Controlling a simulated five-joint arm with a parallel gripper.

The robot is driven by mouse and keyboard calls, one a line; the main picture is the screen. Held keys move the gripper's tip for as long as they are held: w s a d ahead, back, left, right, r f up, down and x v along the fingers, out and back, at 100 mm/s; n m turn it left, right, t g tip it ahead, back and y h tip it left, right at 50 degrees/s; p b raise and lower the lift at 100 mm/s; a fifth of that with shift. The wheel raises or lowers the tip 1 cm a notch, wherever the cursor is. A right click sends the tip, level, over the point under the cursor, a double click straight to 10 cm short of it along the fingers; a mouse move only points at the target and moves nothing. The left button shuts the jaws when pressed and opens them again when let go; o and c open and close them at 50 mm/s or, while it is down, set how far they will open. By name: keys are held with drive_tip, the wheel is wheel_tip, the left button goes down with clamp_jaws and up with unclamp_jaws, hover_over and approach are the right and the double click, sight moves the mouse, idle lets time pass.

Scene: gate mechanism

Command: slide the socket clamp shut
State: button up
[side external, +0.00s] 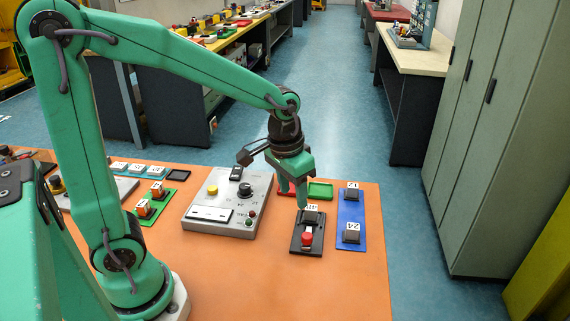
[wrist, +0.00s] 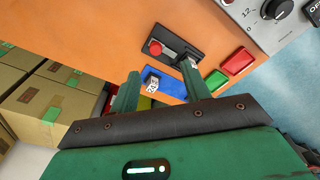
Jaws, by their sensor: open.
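The socket clamp looks to be the black fixture (side external: 296,246) on the orange table, with a red knob (side external: 307,239) at its near end in the side view and a dark numbered block (side external: 310,216) at its far end. In the wrist view the fixture (wrist: 173,38) and its red knob (wrist: 155,47) lie beyond my fingers. My gripper (side external: 292,196) points down with its fingers apart and empty, close to the numbered block. In the wrist view my gripper (wrist: 160,86) shows one finger overlapping the block's end of the fixture. I cannot tell whether it touches.
A blue plate (side external: 351,211) with numbered blocks lies right of the fixture. A green tray (side external: 320,190) and a red tray (side external: 285,193) lie behind it. A grey control box (side external: 228,200) with a dial stands left. The orange table (side external: 335,290) is clear in front.

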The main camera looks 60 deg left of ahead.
drive_tip(key=g, duration=0.2)
hover_over(307, 235)
wheel_tip(307, 235, down, 6)
drive_tip(key=shift+f, duration=0.15)
drive_tip(key=shift+f, duration=0.15)
drive_tip(key=shift+f, duration=3.75)
drive_tip(key=shift+c, duration=0.2)
